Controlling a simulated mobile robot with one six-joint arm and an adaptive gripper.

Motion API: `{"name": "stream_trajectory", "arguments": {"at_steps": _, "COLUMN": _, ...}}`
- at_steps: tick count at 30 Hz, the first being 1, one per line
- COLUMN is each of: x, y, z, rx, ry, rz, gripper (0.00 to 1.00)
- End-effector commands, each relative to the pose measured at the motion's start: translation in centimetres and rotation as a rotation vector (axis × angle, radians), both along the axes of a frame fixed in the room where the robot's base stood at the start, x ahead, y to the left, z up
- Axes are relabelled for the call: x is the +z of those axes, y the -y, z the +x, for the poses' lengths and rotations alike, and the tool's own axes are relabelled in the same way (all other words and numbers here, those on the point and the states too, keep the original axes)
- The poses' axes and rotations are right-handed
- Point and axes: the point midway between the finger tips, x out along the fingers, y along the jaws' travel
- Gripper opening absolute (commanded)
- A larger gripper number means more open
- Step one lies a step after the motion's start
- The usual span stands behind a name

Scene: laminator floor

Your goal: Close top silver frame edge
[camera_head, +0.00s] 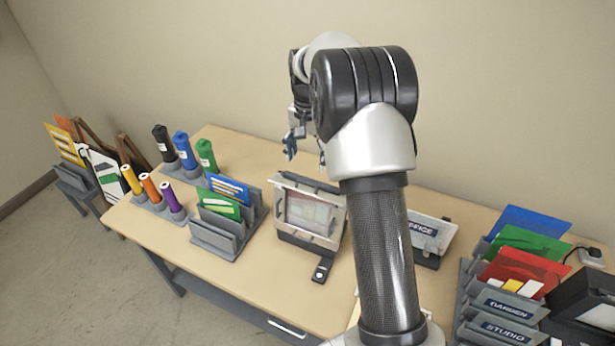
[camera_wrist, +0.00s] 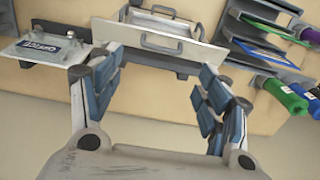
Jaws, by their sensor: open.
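The silver frame (camera_head: 335,230) stands tilted on a dark base near the middle of the table, around a pale panel. Its top edge (camera_head: 308,184) faces the wall and is partly near my arm. I cannot tell how far each edge is folded. My gripper (camera_wrist: 158,72) is open and empty, apart from the frame. In the head view my gripper (camera_head: 305,145) hangs above and behind the frame, partly hidden by my arm.
An OFFICE plate (camera_head: 428,232) stands right of the frame. Left are a grey rack with cards (camera_head: 222,238) and several coloured tubes (camera_head: 182,150). At right are folder racks (camera_head: 500,310). A small black device (camera_head: 322,270) lies before the frame.

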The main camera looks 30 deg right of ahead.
Motion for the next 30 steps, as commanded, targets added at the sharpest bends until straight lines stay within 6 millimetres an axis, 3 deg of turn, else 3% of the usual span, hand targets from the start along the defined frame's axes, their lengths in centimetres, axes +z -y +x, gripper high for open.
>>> {"name": "stream_trajectory", "arguments": {"at_steps": 6, "x": -4.7, "y": 0.0, "z": -0.1, "rx": 0.001, "ry": -0.003, "rz": 0.001, "gripper": 0.70}}
{"name": "stream_trajectory", "arguments": {"at_steps": 12, "x": -7.4, "y": 0.0, "z": 0.0, "rx": 0.001, "ry": -0.001, "rz": 0.001, "gripper": 0.70}}
{"name": "stream_trajectory", "arguments": {"at_steps": 25, "x": -8.3, "y": 0.0, "z": 0.0, "rx": 0.001, "ry": 0.001, "rz": 0.000, "gripper": 0.70}}
{"name": "stream_trajectory", "arguments": {"at_steps": 30, "x": -8.3, "y": 0.0, "z": 0.0, "rx": 0.001, "ry": 0.001, "rz": 0.000, "gripper": 0.59}}
